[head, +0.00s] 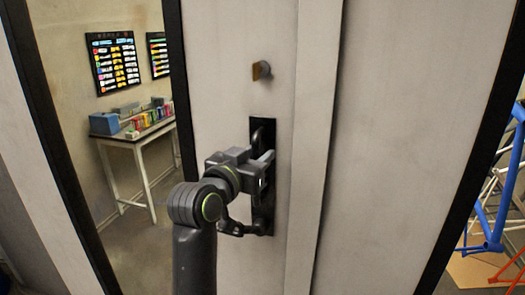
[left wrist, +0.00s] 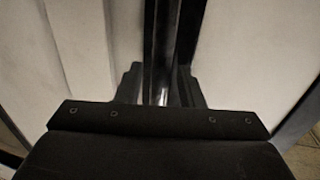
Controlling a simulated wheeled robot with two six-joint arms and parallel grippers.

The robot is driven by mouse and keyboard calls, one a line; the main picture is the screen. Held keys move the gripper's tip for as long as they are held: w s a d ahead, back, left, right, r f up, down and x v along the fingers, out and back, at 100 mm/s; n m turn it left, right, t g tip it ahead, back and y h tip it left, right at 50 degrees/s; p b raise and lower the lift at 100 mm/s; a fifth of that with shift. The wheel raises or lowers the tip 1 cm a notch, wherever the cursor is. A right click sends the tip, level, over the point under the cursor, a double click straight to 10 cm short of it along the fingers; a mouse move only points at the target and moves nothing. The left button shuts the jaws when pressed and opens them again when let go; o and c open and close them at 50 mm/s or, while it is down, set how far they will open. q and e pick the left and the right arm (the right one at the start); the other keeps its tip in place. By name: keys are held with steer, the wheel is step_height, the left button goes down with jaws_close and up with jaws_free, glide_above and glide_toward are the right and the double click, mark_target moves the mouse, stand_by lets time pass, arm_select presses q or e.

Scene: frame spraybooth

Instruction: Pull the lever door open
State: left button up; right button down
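A pale door (head: 225,60) fills the middle of the head view and looks closed. Its black handle plate (head: 262,222) carries a dark upright handle (head: 258,133). My left gripper (head: 267,170) is at the handle and hides its middle part. In the left wrist view, the two dark fingers (left wrist: 161,88) point ahead, one on each side of a dark upright bar (left wrist: 162,50). Whether they touch or press the bar is too dark to tell. My right gripper is not in view.
A small knob (head: 262,70) sits on the door above the handle. Left of it, a glass panel shows a table (head: 140,150) with boxes and charts (head: 115,62) on the wall. At the right, blue frame tubes (head: 490,215) stand beyond a black edge.

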arm_select(q)
steer(key=shift+s+r, duration=0.1)
steer(key=shift+s, duration=0.05)
jaws_close()
stand_by(0.4)
